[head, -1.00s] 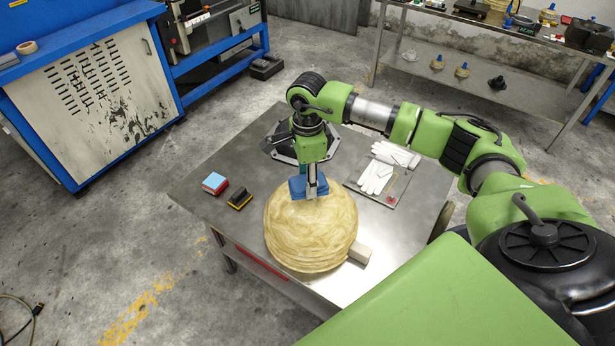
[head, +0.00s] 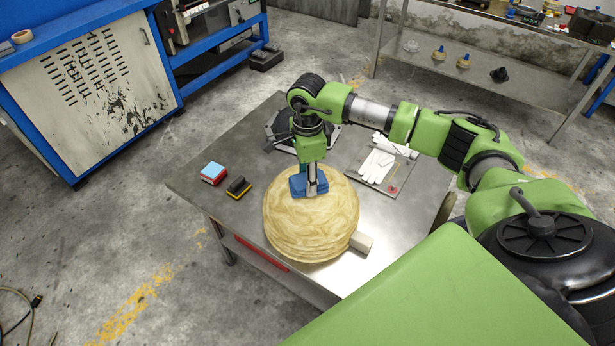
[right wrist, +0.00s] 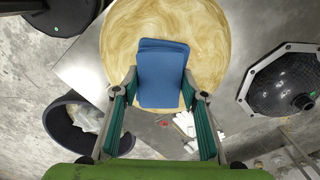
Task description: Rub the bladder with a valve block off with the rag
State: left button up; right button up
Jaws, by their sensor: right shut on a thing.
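The bladder (head: 308,232) is a round, tan, streaked body on the metal table, with a pale valve block (head: 362,242) sticking out at its lower right. The blue folded rag (head: 300,186) lies against the top of the bladder. My right gripper (head: 313,190) is shut on the rag from above. In the right wrist view, the rag (right wrist: 162,75) sits between the fingers of my right gripper (right wrist: 160,100), over the bladder (right wrist: 205,35). The valve block is not clearly visible there. My left gripper is in neither view.
On the table (head: 215,205) lie a red-and-blue block (head: 213,173), a black-and-yellow block (head: 239,187) and a tray with white gloves (head: 377,165). A black part (head: 282,132) stands behind my gripper. A blue cabinet (head: 90,90) stands at left, a shelf (head: 470,65) at the back.

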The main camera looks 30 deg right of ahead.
jog(key=shift+f+b, duration=0.55)
dwell(0.4)
jog(key=shift+d, duration=0.1)
jog(key=shift+w+d+b, duration=0.4)
jog(key=shift+d+b, duration=0.1)
jog(key=shift+d, duration=0.35)
jog(key=shift+w+d+b, duration=0.35)
jog(key=shift+d+b, duration=0.2)
jog(key=shift+d, duration=0.35)
jog(key=shift+f, duration=0.2)
jog(key=shift+s+a+r, duration=0.1)
jog(key=shift+s, duration=0.05)
jog(key=shift+s+a, duration=0.3)
jog(key=shift+a, duration=0.4)
jog(key=shift+s+a+p, duration=0.2)
jog(key=shift+a, duration=0.4)
jog(key=shift+s+a+p, duration=0.2)
jog(key=shift+a, duration=0.35)
jog(key=shift+r, duration=0.1)
